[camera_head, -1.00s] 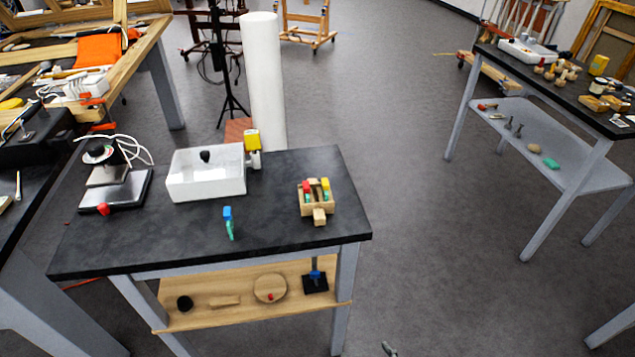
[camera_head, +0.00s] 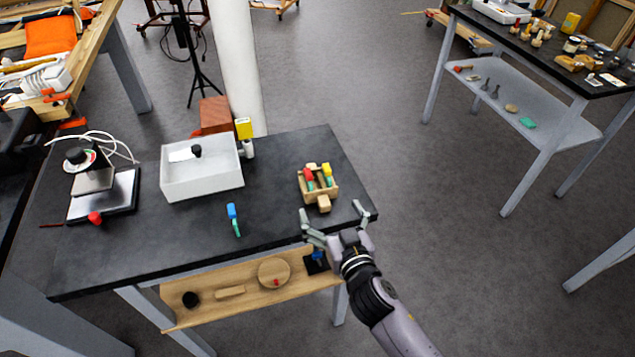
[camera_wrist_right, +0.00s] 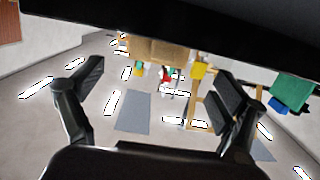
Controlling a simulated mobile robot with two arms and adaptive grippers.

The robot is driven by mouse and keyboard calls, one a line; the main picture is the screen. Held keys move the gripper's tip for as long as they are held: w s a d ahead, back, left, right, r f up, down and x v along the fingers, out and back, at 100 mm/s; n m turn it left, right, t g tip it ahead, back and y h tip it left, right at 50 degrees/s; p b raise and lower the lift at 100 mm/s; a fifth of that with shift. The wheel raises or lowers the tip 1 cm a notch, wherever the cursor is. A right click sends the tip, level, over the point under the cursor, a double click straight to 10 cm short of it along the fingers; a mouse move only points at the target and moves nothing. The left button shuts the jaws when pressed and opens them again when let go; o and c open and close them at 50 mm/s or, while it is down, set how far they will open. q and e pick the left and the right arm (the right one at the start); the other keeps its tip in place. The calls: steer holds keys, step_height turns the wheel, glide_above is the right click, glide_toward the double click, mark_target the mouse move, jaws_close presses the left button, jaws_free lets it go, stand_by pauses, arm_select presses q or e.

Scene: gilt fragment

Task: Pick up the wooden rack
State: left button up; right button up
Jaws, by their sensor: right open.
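The small wooden rack (camera_head: 324,201) stands on the black-topped table near its right front edge. It holds several bottles or vials with red, yellow and green parts. In the right wrist view the rack (camera_wrist_right: 160,50) shows beyond the fingers, near the top, with colored parts beside it. My right gripper (camera_head: 332,212) is open and empty at the table's front edge, just in front of the rack and apart from it. Its two fingers (camera_wrist_right: 160,85) are spread wide in the wrist view. My left gripper is not in view.
A white bin (camera_head: 205,184) stands behind left of the rack, and a blue and green item (camera_head: 233,220) lies left of it. A scale-like device (camera_head: 100,190) sits at the table's left. A wooden lower shelf (camera_head: 240,305) holds several items. Another table (camera_head: 560,70) stands at right.

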mark_target(322, 193)
steer(key=p+x, duration=0.1)
steer(key=x, duration=0.7)
steer(key=shift+w, duration=0.2)
steer(key=shift+r, duration=0.1)
steer(key=shift+s, duration=0.1)
steer(key=shift+c, duration=0.5)
steer(key=c, duration=1.1)
steer(key=shift+c, duration=0.5)
steer(key=shift+r, duration=0.1)
